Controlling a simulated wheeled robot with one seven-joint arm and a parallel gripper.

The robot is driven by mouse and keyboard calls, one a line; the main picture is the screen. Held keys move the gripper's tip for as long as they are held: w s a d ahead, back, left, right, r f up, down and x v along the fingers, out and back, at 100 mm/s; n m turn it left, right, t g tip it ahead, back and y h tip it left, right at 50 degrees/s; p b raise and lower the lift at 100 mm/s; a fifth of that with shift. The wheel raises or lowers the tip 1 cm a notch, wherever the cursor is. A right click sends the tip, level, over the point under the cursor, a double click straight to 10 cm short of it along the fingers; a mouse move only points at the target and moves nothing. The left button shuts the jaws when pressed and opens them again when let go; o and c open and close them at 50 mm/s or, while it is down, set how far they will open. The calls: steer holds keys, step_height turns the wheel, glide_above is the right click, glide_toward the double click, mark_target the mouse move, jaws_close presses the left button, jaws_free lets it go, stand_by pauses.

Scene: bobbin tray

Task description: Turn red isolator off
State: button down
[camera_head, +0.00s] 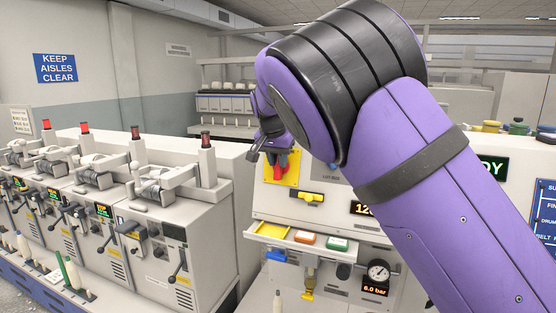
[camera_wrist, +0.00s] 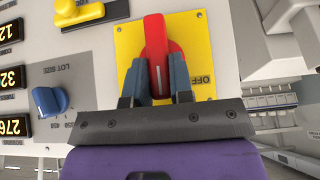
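The red isolator (camera_wrist: 155,50) is a red rotary handle on a yellow square plate (camera_wrist: 197,40). In the head view the red handle (camera_head: 281,172) and yellow plate (camera_head: 292,168) show below my gripper (camera_head: 268,150), partly hidden by my arm.
A yellow switch (camera_head: 306,197) sits just below the plate on the same panel. A blue lot size knob (camera_wrist: 48,102) and number displays (camera_wrist: 12,77) are beside it. Winding machines (camera_head: 150,240) stand to the left.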

mark_target(275, 166)
steer(key=shift+a, duration=0.1)
steer(key=n+h, duration=0.1)
steer(key=g+h, duration=0.1)
steer(key=h, duration=0.1)
steer(key=shift+w+a+f+n, duration=0.1)
steer(key=shift+w+a+n, duration=0.05)
steer(key=shift+a+n, duration=0.25)
steer(key=n+h, duration=0.1)
steer(key=h, duration=0.1)
steer(key=n+h, duration=0.2)
steer(key=h, duration=0.1)
steer(key=a+f+n+h, duration=0.1)
steer(key=h, duration=0.1)
steer(key=shift+a+f+n+h, duration=0.1)
steer(key=shift+n+h, duration=0.2)
steer(key=shift+a+f+n+t+h, duration=0.1)
steer(key=shift+f+n+t+h, duration=0.15)
steer(key=shift+n+h, duration=0.55)
steer(key=shift+f+n+t+h, duration=0.15)
steer(key=shift+n+t+h, duration=0.1)
steer(key=shift+n+h, duration=0.55)
steer(key=shift+h, duration=0.3)
steer(key=c, duration=1)
jaws_free()
